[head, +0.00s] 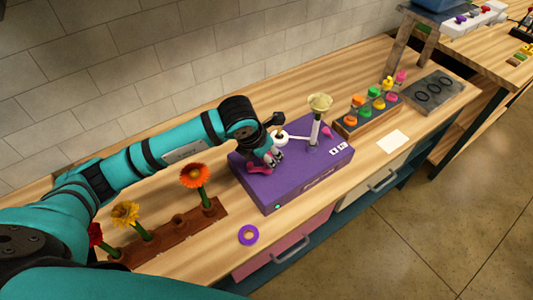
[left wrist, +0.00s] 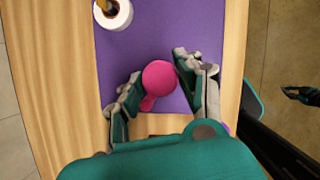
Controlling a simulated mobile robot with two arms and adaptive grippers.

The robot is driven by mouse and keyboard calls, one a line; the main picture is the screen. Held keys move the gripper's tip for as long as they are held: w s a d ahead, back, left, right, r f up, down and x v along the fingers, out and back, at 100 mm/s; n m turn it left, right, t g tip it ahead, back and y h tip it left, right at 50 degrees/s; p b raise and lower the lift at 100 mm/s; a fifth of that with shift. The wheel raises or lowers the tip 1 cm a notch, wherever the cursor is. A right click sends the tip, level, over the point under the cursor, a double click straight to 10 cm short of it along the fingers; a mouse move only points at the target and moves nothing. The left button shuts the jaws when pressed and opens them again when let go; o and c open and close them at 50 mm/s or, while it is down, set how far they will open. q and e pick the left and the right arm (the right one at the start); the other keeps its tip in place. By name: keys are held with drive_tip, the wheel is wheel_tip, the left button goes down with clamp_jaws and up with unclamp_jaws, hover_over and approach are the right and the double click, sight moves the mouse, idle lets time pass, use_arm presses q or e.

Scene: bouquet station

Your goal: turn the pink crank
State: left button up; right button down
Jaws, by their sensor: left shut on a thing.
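The pink crank (head: 258,169) is on top of a purple box (head: 302,186) on the bench, at the box's left end. In the left wrist view its round pink knob (left wrist: 160,77) sits between the two fingers, with a short pink arm below it. My left gripper (head: 271,156) reaches down over the crank and is shut on it. The fingers and wrist hide part of the crank in the head view.
A post with a cream top (head: 320,103) stands on the box beside the gripper. A wooden rack with coloured bottles (head: 366,118) is to the right. A flower holder (head: 165,238) and purple ring (head: 248,235) are in front and left. A white card (head: 393,141) lies flat.

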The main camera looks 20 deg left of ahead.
use_arm(q)
drive_tip(key=m+b, duration=0.1)
drive_tip(key=b, duration=0.2)
drive_tip(key=m+h+b, duration=0.1)
drive_tip(key=m+b, duration=0.1)
drive_tip(key=b, duration=0.1)
drive_tip(key=shift+w+a+f+m, duration=0.1)
drive_tip(key=shift+f+m, duration=0.2)
drive_tip(key=shift+r+m+g+b, duration=0.25)
drive_tip(key=shift+m+g+b, duration=0.05)
drive_tip(key=shift+m+g, duration=0.1)
drive_tip(key=o, duration=1.1)
drive_tip(key=shift+r, duration=0.35)
drive_tip(key=v, duration=1.1)
drive_tip(key=shift+a+r, duration=0.1)
drive_tip(key=shift+a, duration=0.2)
